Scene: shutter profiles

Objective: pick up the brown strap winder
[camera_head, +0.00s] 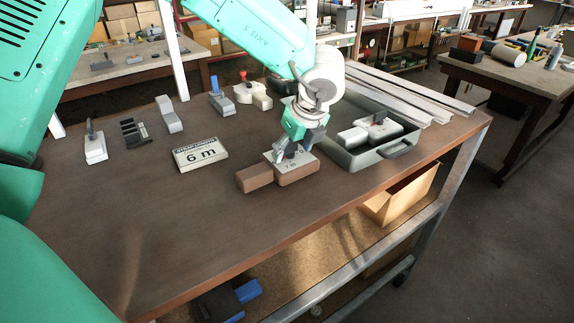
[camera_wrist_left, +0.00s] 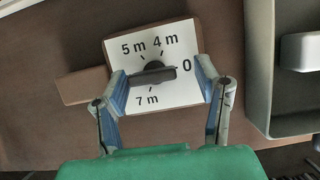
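The brown strap winder (camera_head: 297,174) lies on the brown table, left of the grey tray. It has a brown body, a side block and a white dial plate. In the left wrist view the winder (camera_wrist_left: 85,87) shows marks "5 m", "4 m", "0" and "7 m" around a black knob (camera_wrist_left: 150,75). My left gripper (camera_head: 291,152) is right over the winder. Whether the fingertips touch the plate cannot be told. My right gripper is not in view.
A grey tray (camera_head: 349,160) with white-topped winders stands close on the right. Several other winders and a black holder (camera_head: 134,132) line the table's back. Metal profiles (camera_head: 410,92) lie at the back right. The table's front is clear.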

